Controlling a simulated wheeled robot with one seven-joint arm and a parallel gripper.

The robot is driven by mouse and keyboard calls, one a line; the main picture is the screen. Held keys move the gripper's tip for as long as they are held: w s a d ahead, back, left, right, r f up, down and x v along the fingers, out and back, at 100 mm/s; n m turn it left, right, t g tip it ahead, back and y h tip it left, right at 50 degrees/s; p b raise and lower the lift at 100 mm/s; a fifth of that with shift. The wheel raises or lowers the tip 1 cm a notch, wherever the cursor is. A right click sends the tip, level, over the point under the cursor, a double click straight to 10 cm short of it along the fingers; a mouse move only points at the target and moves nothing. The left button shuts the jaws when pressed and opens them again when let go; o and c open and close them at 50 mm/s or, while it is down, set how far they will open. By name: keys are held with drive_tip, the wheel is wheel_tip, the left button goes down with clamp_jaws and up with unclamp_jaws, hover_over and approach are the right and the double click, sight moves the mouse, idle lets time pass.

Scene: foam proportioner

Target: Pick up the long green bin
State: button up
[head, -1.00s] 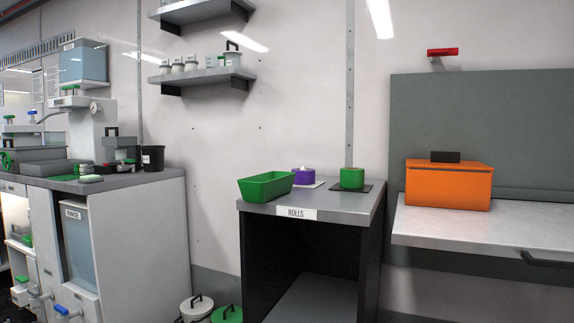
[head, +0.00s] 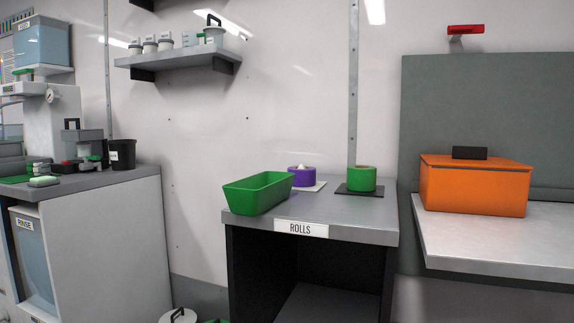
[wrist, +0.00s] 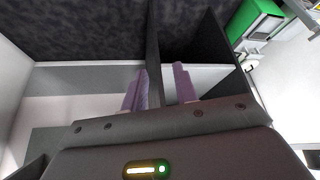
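The long green bin (head: 257,194) is an open-topped rectangular tray with sloping sides. In the head view it sits upright at the left end of the ROLLS table (head: 345,208), close to the front left corner. It looks empty as far as I can see. My gripper (wrist: 158,90) shows only in the wrist view. Its two pale purple fingers are apart, and nothing is clearly held between them. A dark upright panel shows behind the fingers. The bin is not recognisable in the wrist view, so I cannot tell the exact distance to it.
A purple roll (head: 301,177) and a green roll (head: 362,179) stand behind and right of the bin. An orange box (head: 475,186) sits on the right-hand bench. A black cup (head: 122,154) stands on the left counter. Lidded containers stand on the floor. A shelf (head: 182,60) hangs above.

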wheel_tip(320, 180, up, 36)
drive_tip(key=m+g+y+p, duration=0.25)
drive_tip(key=m+p, duration=0.95)
drive_tip(key=m, duration=1)
hover_over(246, 205)
drive_tip(key=s+d, duration=0.2)
drive_tip(key=s, duration=0.1)
drive_tip(key=shift+w+d+r+t+y, duration=0.1)
drive_tip(key=shift+w+t+y, duration=0.15)
drive_tip(key=shift+t+y, duration=0.15)
drive_tip(key=shift+b+x, duration=1.05)
drive_tip(key=shift+x, duration=2.9)
